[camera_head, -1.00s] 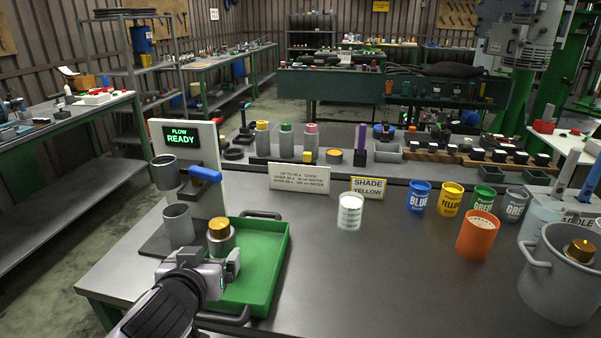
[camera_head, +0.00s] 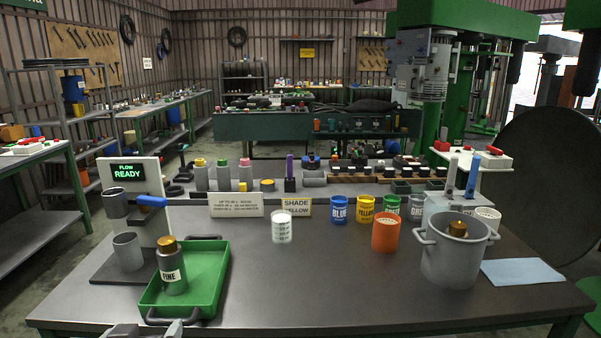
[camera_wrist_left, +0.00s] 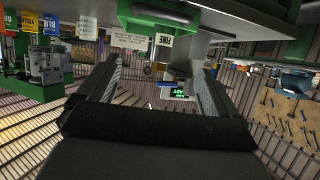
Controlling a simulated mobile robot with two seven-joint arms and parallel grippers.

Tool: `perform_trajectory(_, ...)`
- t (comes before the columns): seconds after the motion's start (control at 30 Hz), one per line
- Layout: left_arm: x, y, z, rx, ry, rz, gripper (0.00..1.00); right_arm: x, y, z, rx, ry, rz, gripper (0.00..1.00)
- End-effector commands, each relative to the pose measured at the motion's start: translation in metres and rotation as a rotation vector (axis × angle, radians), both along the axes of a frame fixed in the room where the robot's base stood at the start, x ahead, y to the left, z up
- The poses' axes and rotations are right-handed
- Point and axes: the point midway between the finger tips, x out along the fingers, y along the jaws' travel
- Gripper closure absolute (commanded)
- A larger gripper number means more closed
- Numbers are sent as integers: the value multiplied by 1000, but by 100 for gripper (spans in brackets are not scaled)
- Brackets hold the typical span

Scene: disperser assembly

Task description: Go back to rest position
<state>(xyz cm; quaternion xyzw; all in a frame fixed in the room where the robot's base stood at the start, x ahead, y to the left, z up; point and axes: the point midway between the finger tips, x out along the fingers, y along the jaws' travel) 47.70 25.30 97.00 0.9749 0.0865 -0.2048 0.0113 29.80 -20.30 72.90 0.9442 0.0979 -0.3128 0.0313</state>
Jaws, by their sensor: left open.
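My left gripper (camera_head: 150,330) shows only in part at the bottom edge of the head view, in front of the green tray. In the left wrist view its two fingers (camera_wrist_left: 152,85) are apart with nothing between them. A grey bottle with a gold cap and a FINE label (camera_head: 172,268) stands upright in the green tray (camera_head: 212,280), apart from the gripper. The FINE label (camera_wrist_left: 165,40) also shows upside down at the top of the left wrist view. My right gripper is in neither view.
Behind the tray stand a grey cup (camera_head: 127,252) and the FLOW READY panel (camera_head: 127,173). A white beaker (camera_head: 282,228), an orange cup (camera_head: 386,233) and a grey pot (camera_head: 450,262) stand farther right. The front middle of the table (camera_head: 320,300) is clear.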

Motion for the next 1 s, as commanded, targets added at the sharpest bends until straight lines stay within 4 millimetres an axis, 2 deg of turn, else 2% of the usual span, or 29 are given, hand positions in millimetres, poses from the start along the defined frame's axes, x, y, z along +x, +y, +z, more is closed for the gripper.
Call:
perform_trajectory(0.03, -7, -6, -26, -1, 48, -39, 7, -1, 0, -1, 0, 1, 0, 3)
perform_trajectory(0.17, -24, -21, -74, 4, 112, -143, 7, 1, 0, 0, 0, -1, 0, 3)
perform_trajectory(0.27, -46, -33, -114, 0, 157, -222, 7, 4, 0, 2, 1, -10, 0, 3)
perform_trajectory(0.4, -88, -46, -169, -15, 203, -312, 7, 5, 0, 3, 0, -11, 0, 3)
perform_trajectory(0.5, -120, -50, -200, -20, 219, -350, 7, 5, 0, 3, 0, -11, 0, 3)
perform_trajectory(0.6, -148, -51, -221, -19, 224, -368, 7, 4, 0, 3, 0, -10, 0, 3)
perform_trajectory(0.7, -167, -51, -233, -16, 226, -374, 7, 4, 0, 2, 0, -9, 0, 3)
perform_trajectory(0.8, -176, -51, -238, -11, 223, -375, 7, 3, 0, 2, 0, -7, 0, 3)
perform_trajectory(1.0, -177, -51, -239, -10, 223, -375, 7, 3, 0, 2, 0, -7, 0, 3)
